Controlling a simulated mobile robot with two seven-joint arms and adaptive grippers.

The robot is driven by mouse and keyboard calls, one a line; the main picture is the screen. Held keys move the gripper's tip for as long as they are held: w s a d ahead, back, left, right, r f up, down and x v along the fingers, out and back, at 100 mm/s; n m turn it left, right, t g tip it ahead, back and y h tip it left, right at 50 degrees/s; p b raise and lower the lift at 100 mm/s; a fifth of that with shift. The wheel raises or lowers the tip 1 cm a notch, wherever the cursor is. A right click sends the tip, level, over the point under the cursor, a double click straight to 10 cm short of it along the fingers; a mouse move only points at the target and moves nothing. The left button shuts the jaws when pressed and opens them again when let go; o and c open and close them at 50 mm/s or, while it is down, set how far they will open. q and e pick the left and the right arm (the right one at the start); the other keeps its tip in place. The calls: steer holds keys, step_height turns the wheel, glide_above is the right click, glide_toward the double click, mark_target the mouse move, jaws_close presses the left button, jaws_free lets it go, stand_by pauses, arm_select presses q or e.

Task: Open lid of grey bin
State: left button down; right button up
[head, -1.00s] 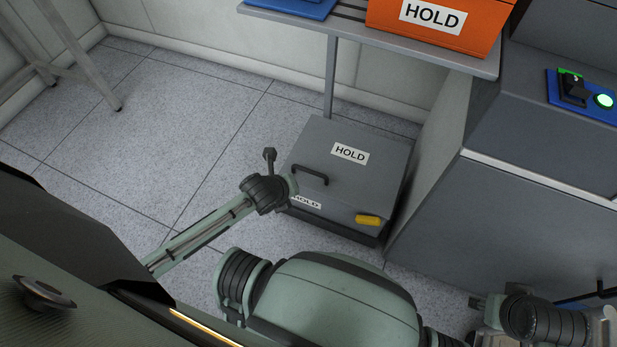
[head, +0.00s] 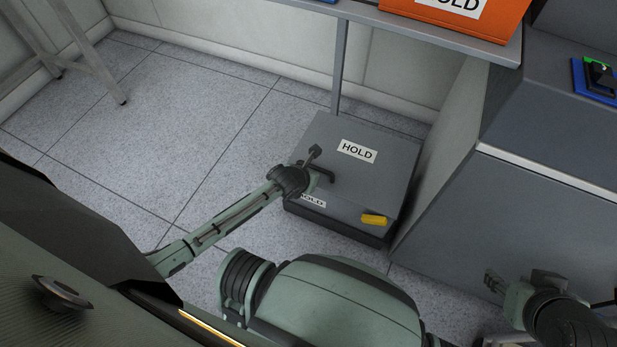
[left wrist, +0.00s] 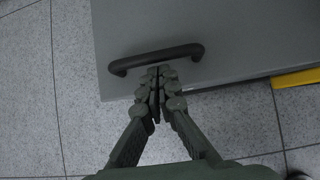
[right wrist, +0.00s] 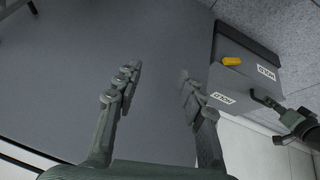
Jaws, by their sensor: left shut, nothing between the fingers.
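The grey bin (head: 345,212) stands on the floor with its grey lid (head: 380,175) down. The lid carries a HOLD label and a dark bar handle (head: 324,176); a yellow piece (head: 374,220) sits at the front edge. My left wrist covers part of the handle in the head view. In the left wrist view, my left gripper (left wrist: 159,76) is shut and empty, its tips beside the middle of the handle (left wrist: 155,58); I cannot tell if they touch. My right gripper (head: 494,283) is open and empty, away from the bin (right wrist: 245,75), beside the grey cabinet.
A grey cabinet (head: 540,190) stands right of the bin. A shelf (head: 410,32) with an orange HOLD bin (head: 490,22) overhangs behind it, held by a metal post (head: 339,70). Tiled floor left of the bin is clear. A metal stand (head: 95,65) is at far left.

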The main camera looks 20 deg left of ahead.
steer(key=shift+w+a+r+t+y, duration=0.15)
steer(key=shift+w+a+r+t, duration=0.1)
steer(key=shift+w+a, duration=0.2)
steer(key=shift+w+a+r+t+y, duration=0.15)
steer(key=shift+w+a+r+t, duration=0.15)
steer(key=shift+w, duration=0.25)
steer(key=shift+f, duration=0.1)
